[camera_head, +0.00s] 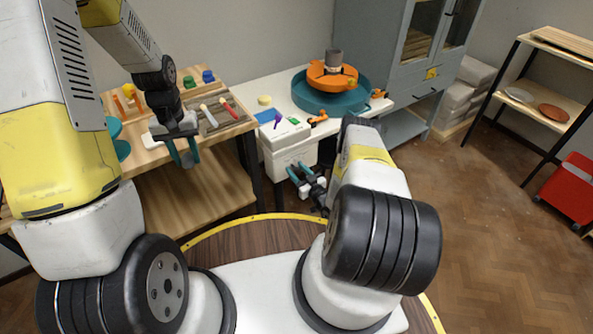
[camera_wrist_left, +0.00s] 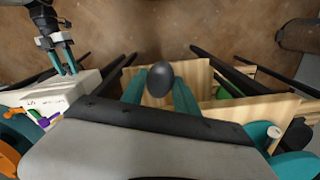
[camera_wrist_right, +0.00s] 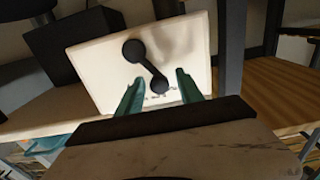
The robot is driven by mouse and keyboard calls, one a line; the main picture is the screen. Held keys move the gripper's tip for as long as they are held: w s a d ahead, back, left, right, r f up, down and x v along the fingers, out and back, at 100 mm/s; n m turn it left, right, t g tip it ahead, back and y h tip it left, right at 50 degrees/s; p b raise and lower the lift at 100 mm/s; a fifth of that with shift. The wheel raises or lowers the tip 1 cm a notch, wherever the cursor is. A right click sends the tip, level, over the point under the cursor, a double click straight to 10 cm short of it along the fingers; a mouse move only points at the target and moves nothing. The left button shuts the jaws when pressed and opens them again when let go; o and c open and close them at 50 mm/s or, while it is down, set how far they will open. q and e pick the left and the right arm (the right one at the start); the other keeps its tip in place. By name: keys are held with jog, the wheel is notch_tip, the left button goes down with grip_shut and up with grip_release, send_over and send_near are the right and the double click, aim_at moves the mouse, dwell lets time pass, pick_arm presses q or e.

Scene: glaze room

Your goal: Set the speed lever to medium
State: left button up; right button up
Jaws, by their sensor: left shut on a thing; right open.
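The speed lever (camera_wrist_right: 147,68) is a black arm with two rounded ends on the face of a white box (camera_wrist_right: 95,70) in the right wrist view. It slants from upper left to lower right, with small unreadable marks below. My right gripper (camera_wrist_right: 157,85) is open, its teal fingertips on either side of the lever's lower end; contact is unclear. In the head view my right gripper (camera_head: 306,178) is in front of the white box (camera_head: 286,138), and the lever is hidden. My left gripper (camera_head: 183,157) is shut on a dark rounded thing (camera_wrist_left: 160,78) near the wooden bench.
A teal and orange wheel (camera_head: 331,92) with a grey pot stands on the white table (camera_head: 285,88). Tools and coloured pots crowd the wooden bench (camera_head: 155,155) at left. A grey cabinet (camera_head: 390,55) stands behind. The floor at right is clear up to a red box (camera_head: 570,188).

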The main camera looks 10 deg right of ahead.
grip_shut()
